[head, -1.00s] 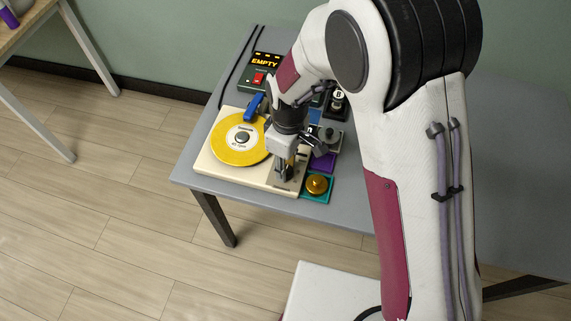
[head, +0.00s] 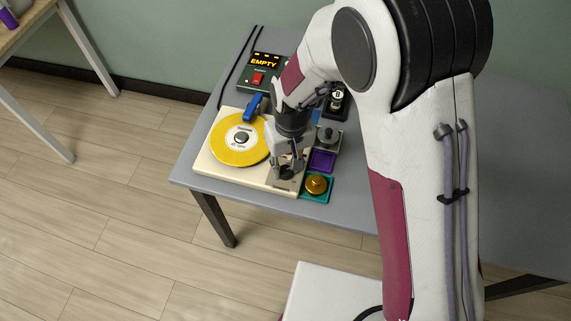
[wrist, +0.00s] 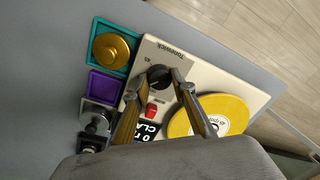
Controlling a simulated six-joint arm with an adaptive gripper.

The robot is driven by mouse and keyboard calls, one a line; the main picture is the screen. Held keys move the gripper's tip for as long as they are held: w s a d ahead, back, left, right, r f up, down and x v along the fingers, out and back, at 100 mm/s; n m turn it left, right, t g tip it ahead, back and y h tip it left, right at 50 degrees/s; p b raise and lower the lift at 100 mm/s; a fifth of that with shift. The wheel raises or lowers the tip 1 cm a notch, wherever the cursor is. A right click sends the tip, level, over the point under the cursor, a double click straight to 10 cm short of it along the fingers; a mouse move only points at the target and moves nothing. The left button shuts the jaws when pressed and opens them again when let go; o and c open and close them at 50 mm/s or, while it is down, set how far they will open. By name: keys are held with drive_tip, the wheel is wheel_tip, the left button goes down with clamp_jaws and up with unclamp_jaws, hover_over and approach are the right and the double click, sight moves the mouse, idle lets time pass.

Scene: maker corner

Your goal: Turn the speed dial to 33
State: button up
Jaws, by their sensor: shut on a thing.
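The record player (head: 219,165) is cream-coloured and sits on the grey table with a yellow record (head: 228,152) on it. Its speed dial (wrist: 158,76) is a black round knob on a grey panel, near a "45" mark in the wrist view. My gripper (head: 287,170) points down at the player's front right corner. In the wrist view, my gripper's fingers (wrist: 157,83) stand on either side of the dial and are shut on it. The dial's pointer and a 33 mark cannot be made out. In the head view the fingers mostly hide the dial.
A red switch (wrist: 152,110) is close to the fingers. A teal tray with a gold knob-like piece (head: 317,184) and a purple tray (head: 322,161) lie right of the player. A blue-handled piece (head: 253,106) and an "EMPTY" display (head: 265,62) are behind.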

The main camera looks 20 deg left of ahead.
drive_tip(key=shift+d+m, duration=0.1)
drive_tip(key=shift+m, duration=1.5)
drive_tip(key=o, duration=1.1)
drive_tip(key=shift+r, duration=0.1)
drive_tip(key=shift+w+d+r, duration=0.1)
drive_tip(key=shift+d+r, duration=0.1)
drive_tip(key=shift+r, duration=2.75)
drive_tip(key=shift+d+r, duration=0.15)
drive_tip(key=shift+r, duration=2.8)
